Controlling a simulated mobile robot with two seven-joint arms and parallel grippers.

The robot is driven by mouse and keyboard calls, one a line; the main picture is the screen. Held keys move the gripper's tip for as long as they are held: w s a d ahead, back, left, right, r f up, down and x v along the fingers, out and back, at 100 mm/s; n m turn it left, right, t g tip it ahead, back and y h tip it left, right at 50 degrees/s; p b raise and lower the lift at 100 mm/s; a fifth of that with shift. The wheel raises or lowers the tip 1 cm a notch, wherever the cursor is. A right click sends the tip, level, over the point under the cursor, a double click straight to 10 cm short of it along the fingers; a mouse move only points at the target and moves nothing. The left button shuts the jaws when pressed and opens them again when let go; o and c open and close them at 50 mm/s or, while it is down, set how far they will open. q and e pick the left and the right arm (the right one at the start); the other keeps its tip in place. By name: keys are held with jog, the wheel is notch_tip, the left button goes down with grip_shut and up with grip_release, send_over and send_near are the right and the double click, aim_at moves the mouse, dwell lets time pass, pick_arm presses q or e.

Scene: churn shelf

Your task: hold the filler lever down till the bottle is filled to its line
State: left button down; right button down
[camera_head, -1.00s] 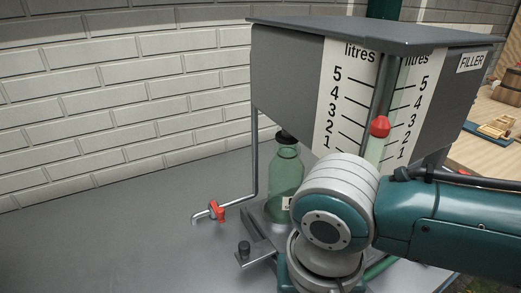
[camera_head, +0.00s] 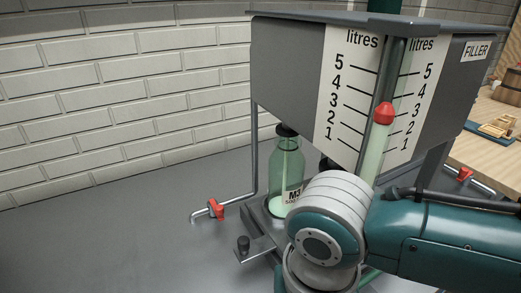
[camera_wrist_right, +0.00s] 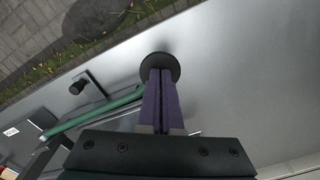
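The clear green bottle (camera_head: 287,165) stands upright under the grey filler (camera_head: 290,70). A pale stream runs down inside it and pale liquid lies low at its base; I cannot make out its fill line. A label marked M3 (camera_head: 294,196) is on its front, partly behind my right arm. In the right wrist view, my right gripper (camera_wrist_right: 160,75) has its purple fingers together, over a round black knob (camera_wrist_right: 159,62) and seemingly touching it. A green bar (camera_wrist_right: 95,118), apparently the lever, leads toward the knob. My left gripper is not in view.
A red float (camera_head: 384,113) sits between 2 and 3 in the scaled sight tube. A pipe with a red tap (camera_head: 217,209) is left of the bottle, and another red tap (camera_head: 464,173) is at right. The grey bench (camera_head: 110,235) is clear at left.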

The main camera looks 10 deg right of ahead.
jog(key=shift+f+b, duration=0.5)
jog(key=shift+f, duration=0.45)
dwell(7.0)
